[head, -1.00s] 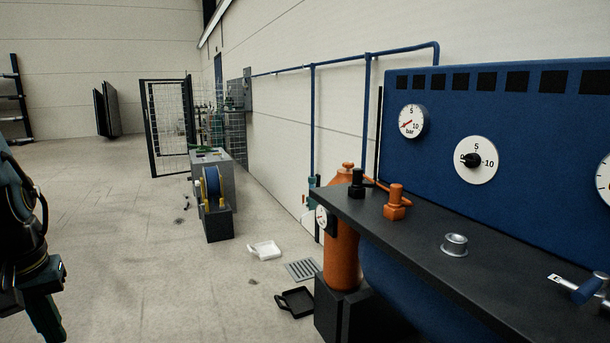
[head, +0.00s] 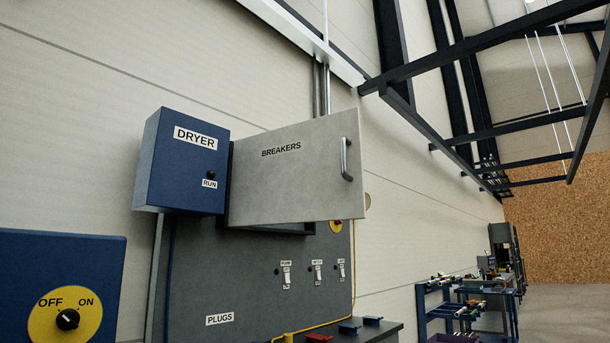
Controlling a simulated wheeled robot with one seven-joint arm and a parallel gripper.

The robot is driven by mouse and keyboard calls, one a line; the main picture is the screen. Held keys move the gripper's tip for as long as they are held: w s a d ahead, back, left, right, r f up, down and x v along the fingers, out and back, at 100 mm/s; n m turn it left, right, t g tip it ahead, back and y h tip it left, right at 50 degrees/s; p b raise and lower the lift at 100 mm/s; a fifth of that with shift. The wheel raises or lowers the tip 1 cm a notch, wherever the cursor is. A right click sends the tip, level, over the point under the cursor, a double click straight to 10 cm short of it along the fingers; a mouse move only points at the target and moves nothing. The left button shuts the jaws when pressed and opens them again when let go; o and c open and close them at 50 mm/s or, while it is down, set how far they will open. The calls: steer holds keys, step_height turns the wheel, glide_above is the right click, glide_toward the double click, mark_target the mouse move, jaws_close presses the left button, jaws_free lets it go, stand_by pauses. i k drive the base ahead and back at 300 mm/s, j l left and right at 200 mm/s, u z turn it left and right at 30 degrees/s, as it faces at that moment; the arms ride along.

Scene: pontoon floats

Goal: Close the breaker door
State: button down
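The breaker door (head: 290,180) is a light grey panel labelled BREAKERS, in the upper middle of the head view. It stands open, swung out from the wall, with its hinge side at the left beside the blue DRYER box. A metal bar handle (head: 346,160) is on its right edge. Part of the dark breaker box (head: 275,228) shows below the door; its inside is mostly hidden behind the door. My gripper is not in view now.
The blue DRYER box (head: 180,162) is close to the door's left edge. Below is a grey panel (head: 250,285) with several switches and a PLUGS label. A blue panel with a yellow OFF/ON dial (head: 66,318) is at lower left. Blue racks (head: 450,310) stand farther right.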

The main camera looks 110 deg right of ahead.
mark_target(311, 170)
steer(key=z, duration=3.5)
